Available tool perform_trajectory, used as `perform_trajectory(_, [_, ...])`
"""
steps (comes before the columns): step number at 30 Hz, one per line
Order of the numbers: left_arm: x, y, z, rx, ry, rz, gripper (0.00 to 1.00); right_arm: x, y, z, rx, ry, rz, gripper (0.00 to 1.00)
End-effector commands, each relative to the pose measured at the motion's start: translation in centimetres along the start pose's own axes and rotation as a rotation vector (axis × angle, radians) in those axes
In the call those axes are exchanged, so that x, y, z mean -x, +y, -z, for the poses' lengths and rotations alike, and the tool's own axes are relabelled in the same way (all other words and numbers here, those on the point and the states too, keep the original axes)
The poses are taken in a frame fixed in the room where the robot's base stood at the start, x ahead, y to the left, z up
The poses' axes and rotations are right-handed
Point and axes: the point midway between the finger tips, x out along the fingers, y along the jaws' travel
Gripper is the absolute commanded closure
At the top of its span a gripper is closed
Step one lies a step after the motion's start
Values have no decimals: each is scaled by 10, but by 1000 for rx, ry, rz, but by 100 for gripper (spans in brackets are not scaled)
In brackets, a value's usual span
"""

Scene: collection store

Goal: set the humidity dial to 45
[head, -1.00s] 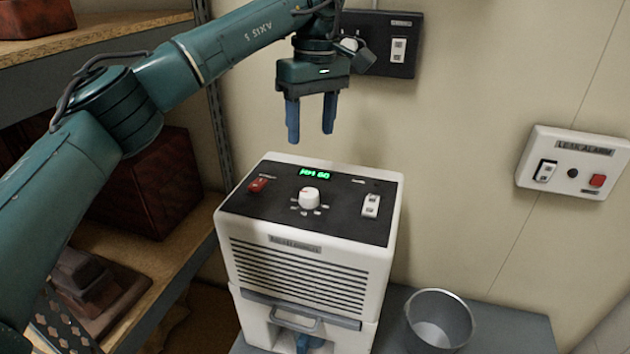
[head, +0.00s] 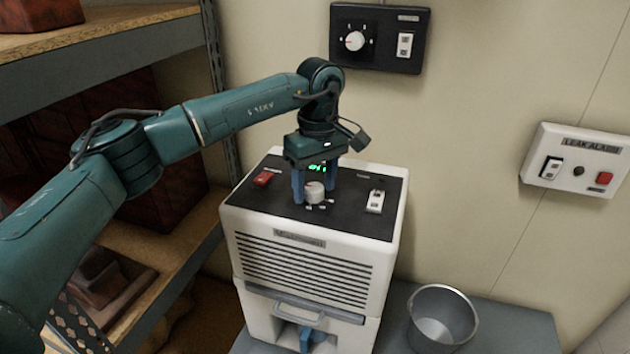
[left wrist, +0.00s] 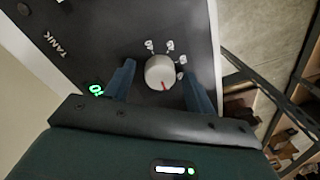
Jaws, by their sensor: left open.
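The humidity dial (head: 315,192) is a round white knob on the dark top panel of the white dehumidifier (head: 300,262). In the left wrist view the dial (left wrist: 160,72) shows a red pointer mark and small number labels around part of it. My left gripper (head: 314,187) points down over the panel. Its blue fingers are open, one on each side of the dial, with gaps visible in the left wrist view (left wrist: 157,70). The green display (head: 317,167) is partly hidden by the gripper, so its full reading cannot be told. My right gripper is out of view.
A red switch (head: 266,179) and a white rocker switch (head: 375,201) flank the dial. A wall panel (head: 381,62) with another white knob is behind. A leak alarm box (head: 573,174) hangs at right. A metal bin (head: 441,316) stands beside the dehumidifier; shelves (head: 168,262) are at left.

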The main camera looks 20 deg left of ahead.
Motion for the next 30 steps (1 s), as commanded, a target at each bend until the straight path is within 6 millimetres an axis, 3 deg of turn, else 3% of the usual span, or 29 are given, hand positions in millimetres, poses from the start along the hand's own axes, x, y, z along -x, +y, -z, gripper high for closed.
perform_trajectory(4, [0,0,0,0,0,0,46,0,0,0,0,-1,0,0])
perform_trajectory(20, [0,0,0,0,0,1,89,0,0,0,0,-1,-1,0])
perform_trajectory(30, [1,0,0,54,-3,1,89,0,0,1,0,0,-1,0])
